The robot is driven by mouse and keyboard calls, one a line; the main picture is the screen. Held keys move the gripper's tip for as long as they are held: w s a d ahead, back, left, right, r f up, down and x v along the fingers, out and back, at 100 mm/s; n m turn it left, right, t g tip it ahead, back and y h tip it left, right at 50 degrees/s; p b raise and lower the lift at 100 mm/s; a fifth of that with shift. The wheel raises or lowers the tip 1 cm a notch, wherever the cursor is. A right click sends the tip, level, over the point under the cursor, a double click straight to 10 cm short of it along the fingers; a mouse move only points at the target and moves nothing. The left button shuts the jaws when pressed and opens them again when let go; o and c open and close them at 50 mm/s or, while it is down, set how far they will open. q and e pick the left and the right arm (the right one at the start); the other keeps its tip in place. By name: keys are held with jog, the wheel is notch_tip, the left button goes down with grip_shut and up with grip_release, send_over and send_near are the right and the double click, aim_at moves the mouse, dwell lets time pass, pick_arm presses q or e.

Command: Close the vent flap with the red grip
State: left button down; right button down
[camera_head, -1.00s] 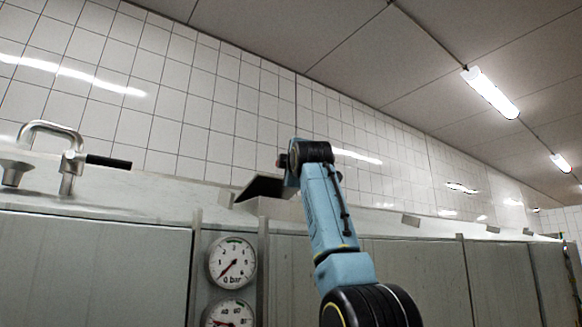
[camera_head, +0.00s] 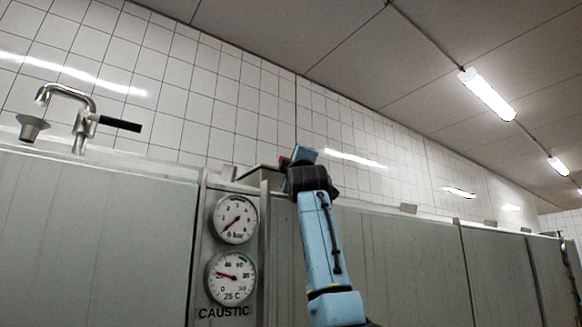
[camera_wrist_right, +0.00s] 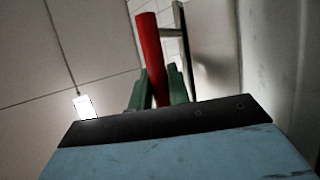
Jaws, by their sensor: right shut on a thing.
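The red grip (camera_wrist_right: 152,55) stands up between the green fingers of my right gripper (camera_wrist_right: 160,82) in the right wrist view, and the jaws are shut on it. In the head view my right gripper (camera_head: 291,160) is at the top of the steel cabinet, with only a small red spot showing. The vent flap (camera_head: 262,178) shows just left of it, seen nearly edge-on and partly hidden behind my arm. I cannot tell whether it lies fully flat. A grey panel (camera_wrist_right: 212,50) beside the grip fills the wrist view's right. My left gripper is out of view.
Two round gauges, the upper one (camera_head: 235,219) and the lower one (camera_head: 231,277), are on the cabinet front above the word CAUSTIC. A tap with a black handle (camera_head: 120,124) stands at the left. A tiled wall (camera_head: 220,100) rises behind.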

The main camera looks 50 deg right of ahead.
jog(key=shift+w+d+f, duration=0.1)
jog(key=shift+w+f, duration=0.1)
jog(key=shift+f, duration=0.2)
jog(key=c, duration=1.6)
grip_release()
jog(key=shift+s, duration=0.1)
jog(key=shift+o, duration=1.4)
jog(key=shift+s+r, duration=0.15)
jog(key=shift+s, duration=0.05)
jog(key=shift+s+a, duration=0.15)
jog(key=shift+a, duration=0.1)
jog(key=b+v, duration=0.7)
jog(key=v, duration=0.6)
jog(key=shift+d, duration=0.1)
